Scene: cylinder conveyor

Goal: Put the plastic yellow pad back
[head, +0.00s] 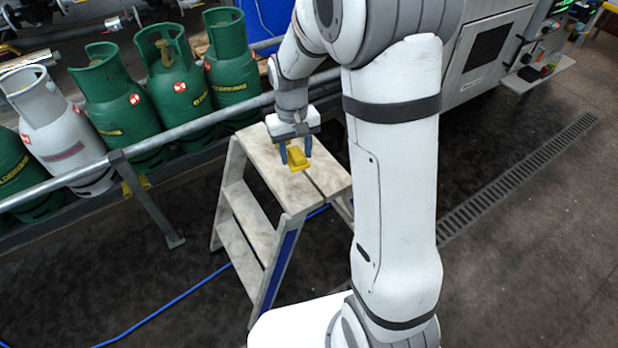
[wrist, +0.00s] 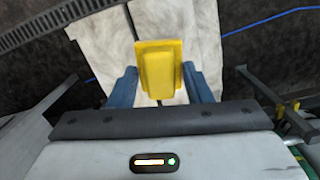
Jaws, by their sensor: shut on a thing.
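The yellow pad (head: 297,158) is between the blue fingers of my gripper (head: 296,153), over the top of the step stool (head: 262,158). In the wrist view the pad (wrist: 160,70) sits between the two blue fingertips (wrist: 160,86), which are shut on it. The pad has a raised block on a wider flange. The pale, worn stool top (wrist: 205,40) lies behind it in that view. I cannot tell whether the pad still touches the stool top.
Green gas cylinders (head: 178,88) and a grey one (head: 52,122) stand in a row on the conveyor at left, behind a metal rail (head: 205,120). A yellow piece (head: 133,187) is near the rail post. A blue hose (head: 165,307) lies on the floor. A grey machine (head: 487,55) stands at back right.

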